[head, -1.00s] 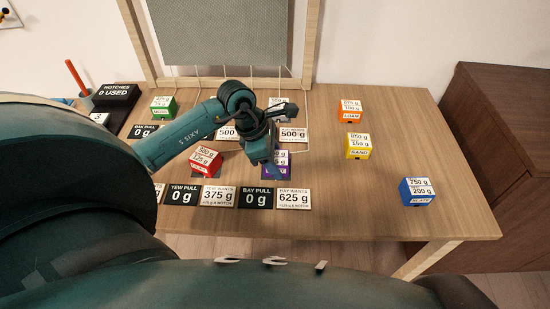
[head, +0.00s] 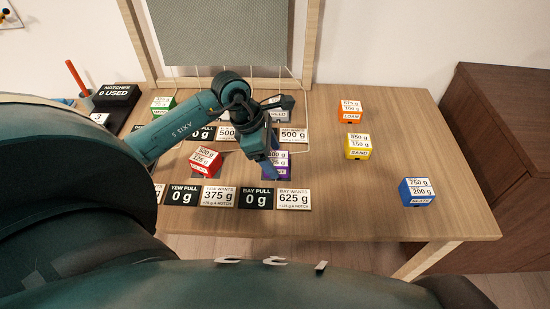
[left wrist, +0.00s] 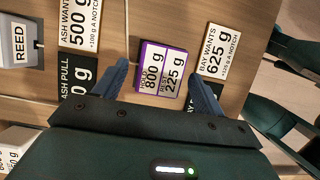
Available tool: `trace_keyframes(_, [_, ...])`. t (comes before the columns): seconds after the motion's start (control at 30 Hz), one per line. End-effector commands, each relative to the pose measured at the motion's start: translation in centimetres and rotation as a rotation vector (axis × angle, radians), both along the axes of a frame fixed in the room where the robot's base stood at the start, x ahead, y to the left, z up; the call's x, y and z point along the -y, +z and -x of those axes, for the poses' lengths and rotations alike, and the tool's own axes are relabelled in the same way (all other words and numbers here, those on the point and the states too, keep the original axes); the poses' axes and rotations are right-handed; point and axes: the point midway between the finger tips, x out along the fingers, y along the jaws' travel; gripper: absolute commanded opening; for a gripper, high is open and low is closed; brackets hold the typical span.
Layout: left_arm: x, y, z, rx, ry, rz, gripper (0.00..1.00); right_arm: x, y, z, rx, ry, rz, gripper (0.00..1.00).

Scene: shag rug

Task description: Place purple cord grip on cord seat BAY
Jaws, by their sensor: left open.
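The purple cord grip (head: 283,165) is a small block with a white top, on the wooden table just behind the BAY WANTS 625 g card (head: 293,199). My left gripper (head: 266,166) partly covers it in the head view. In the left wrist view the purple cord grip (left wrist: 160,70) reads 800 g and 225 g. It lies between the two spread fingers of my open left gripper (left wrist: 158,72); I cannot tell whether they touch it. The BAY PULL card (head: 256,198) reads 0 g. I cannot make out the BAY seat itself. My right gripper is not in view.
A red block (head: 205,162) stands left of the purple one. A grey REED block (left wrist: 18,45) is behind. Orange (head: 351,111), yellow (head: 358,146) and blue (head: 417,191) blocks stand on the right. Thin pale cords run from the hanging grey panel (head: 217,35).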

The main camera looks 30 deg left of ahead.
Motion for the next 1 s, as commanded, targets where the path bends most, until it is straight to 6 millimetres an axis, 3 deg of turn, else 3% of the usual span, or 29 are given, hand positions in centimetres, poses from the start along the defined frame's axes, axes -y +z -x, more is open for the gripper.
trace_keyframes(0.2, [-1.8, 4.7, 0.9, 0.003, 0.0, -0.007, 0.71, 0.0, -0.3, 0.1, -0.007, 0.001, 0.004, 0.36])
trace_keyframes(0.43, [-2.9, 8.1, 1.7, 0.001, 0.0, -0.003, 0.71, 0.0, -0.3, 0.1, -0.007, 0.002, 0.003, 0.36])
trace_keyframes(0.63, [-3.2, 9.2, 2.0, 0.001, -0.001, -0.002, 0.71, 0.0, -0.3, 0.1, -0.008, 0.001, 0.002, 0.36])
trace_keyframes(1.0, [-3.2, 9.2, 2.0, 0.0, -0.001, -0.001, 0.71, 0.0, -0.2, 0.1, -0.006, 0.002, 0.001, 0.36])
